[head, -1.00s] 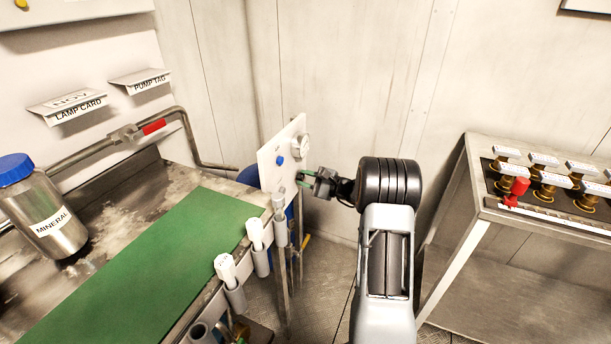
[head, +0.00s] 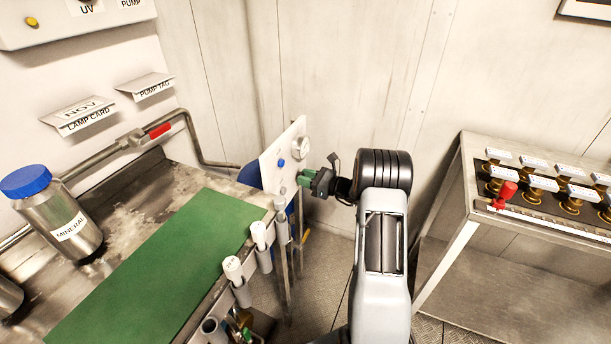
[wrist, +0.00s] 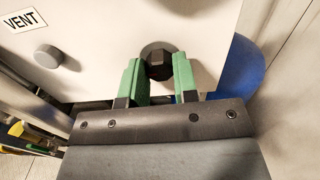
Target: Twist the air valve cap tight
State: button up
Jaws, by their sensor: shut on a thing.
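A white upright panel (head: 270,160) stands at the far right end of the bench. In the wrist view a black faceted cap (wrist: 159,66) sits on a round base on this panel. My gripper (wrist: 159,80) has its green fingers on both sides of the cap and is shut on it. In the head view my gripper (head: 303,181) reaches the panel from the right, and the cap is hidden there. A grey knob (wrist: 48,57) is on the panel beside a VENT label (wrist: 22,20).
A blue round thing (wrist: 238,70) is behind the panel. The bench holds a green mat (head: 165,265) and a MINERAL bottle (head: 60,215). White-topped tubes (head: 260,237) hang along the bench edge. A table with brass valves (head: 535,185) stands at right.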

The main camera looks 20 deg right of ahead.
jog(key=shift+m, duration=0.4)
jog(key=o, duration=0.9)
jog(key=v, duration=1.4)
jog(key=shift+a, duration=0.1)
